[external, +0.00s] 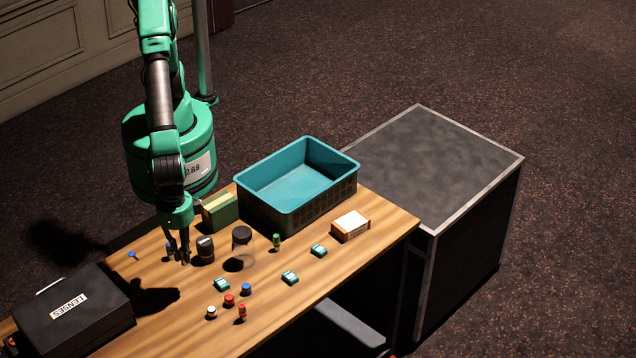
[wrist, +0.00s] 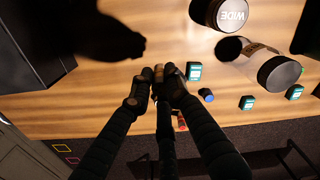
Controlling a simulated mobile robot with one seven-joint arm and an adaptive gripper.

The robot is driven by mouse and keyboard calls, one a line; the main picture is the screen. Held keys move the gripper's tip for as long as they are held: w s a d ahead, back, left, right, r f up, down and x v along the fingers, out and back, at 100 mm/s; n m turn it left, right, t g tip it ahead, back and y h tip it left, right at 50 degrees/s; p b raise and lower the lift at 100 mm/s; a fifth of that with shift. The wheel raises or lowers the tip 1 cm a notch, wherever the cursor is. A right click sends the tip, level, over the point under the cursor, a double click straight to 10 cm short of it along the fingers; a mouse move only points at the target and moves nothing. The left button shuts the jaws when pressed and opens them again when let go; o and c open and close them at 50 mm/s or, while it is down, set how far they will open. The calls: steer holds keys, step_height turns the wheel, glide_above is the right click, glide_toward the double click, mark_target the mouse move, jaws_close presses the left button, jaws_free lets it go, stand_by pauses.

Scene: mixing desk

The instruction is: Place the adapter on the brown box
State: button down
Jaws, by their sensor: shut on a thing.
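My gripper (external: 184,261) is above the left part of the wooden desk, left of a dark lens. In the wrist view its fingers (wrist: 157,84) are closed together at the tips. A small tan and dark piece (wrist: 158,73) shows between them, mostly hidden by the fingers; I take it for the adapter, but its shape is unclear. The brown box (external: 350,226), small with a white top, lies on the right of the desk, in front of the teal crate and well apart from my gripper. I cannot make it out in the wrist view.
The dark lens (external: 205,250) and a dark-lidded jar (external: 242,236) stand between my gripper and the brown box. A teal crate (external: 271,205) and a green box (external: 220,211) are behind. Several small teal-topped pieces and caps lie in front. A black case (external: 72,309) sits at left.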

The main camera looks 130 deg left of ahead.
steer(key=w+a+r+n+p, duration=0.1)
steer(key=w+a+n, duration=0.1)
steer(key=w+a, duration=0.65)
step_height(320, 180, up, 3)
steer(key=n+p, duration=0.3)
steer(key=n, duration=0.4)
glide_above(351, 221)
steer(key=shift+f, duration=0.1)
steer(key=shift+f, duration=3.05)
steer(key=shift+b, duration=0.3)
steer(key=shift+f+b, duration=0.3)
steer(key=shift+f, duration=1.55)
steer(key=shift+f, duration=0.15)
